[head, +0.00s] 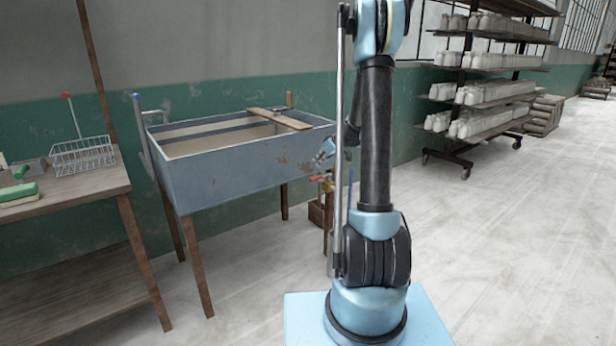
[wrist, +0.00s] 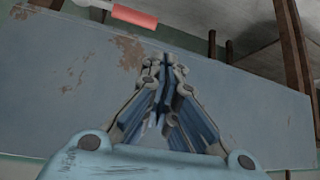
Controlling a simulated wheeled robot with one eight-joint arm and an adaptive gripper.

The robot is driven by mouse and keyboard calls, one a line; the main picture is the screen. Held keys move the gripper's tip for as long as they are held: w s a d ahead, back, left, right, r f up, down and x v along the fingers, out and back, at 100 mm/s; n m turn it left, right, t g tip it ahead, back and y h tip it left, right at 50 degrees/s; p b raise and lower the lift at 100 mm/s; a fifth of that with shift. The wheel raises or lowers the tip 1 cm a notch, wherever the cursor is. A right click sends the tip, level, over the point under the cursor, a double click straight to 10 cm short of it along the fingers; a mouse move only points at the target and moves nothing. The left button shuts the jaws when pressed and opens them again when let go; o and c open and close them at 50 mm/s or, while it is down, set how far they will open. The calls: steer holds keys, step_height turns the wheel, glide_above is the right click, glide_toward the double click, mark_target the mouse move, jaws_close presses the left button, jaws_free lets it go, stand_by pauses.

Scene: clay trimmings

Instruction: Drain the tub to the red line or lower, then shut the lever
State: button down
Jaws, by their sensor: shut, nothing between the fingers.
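The tub (head: 225,172) is a grey-blue metal trough on wooden legs, with chipped paint. Inside lies a flat beige surface (head: 215,143), which looks like cloudy water. I cannot make out a red line. The lever (head: 319,178) has a red handle and sits low at the tub's right end; the red handle also shows at the top of the wrist view (wrist: 134,16). My gripper (head: 322,157) is beside the tub's right end, just above the lever and apart from it. In the wrist view its fingers (wrist: 165,68) are shut and empty, in front of the tub wall.
A wooden board (head: 280,119) lies across the tub's rim. A workbench (head: 75,190) with a wire basket (head: 85,157) and a green-topped block (head: 17,194) stands at left. A wheeled rack (head: 485,95) of pale pots stands at back right. The floor at right is clear.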

mark_target(321, 177)
steer(key=x, duration=0.4)
steer(key=w+d+x, duration=0.1)
steer(key=x, duration=0.7)
steer(key=shift+w+f, duration=0.1)
steer(key=shift+w, duration=0.2)
steer(key=shift+s+a+n, duration=0.1)
steer(key=shift+s+n, duration=0.05)
steer(key=shift+n, duration=0.25)
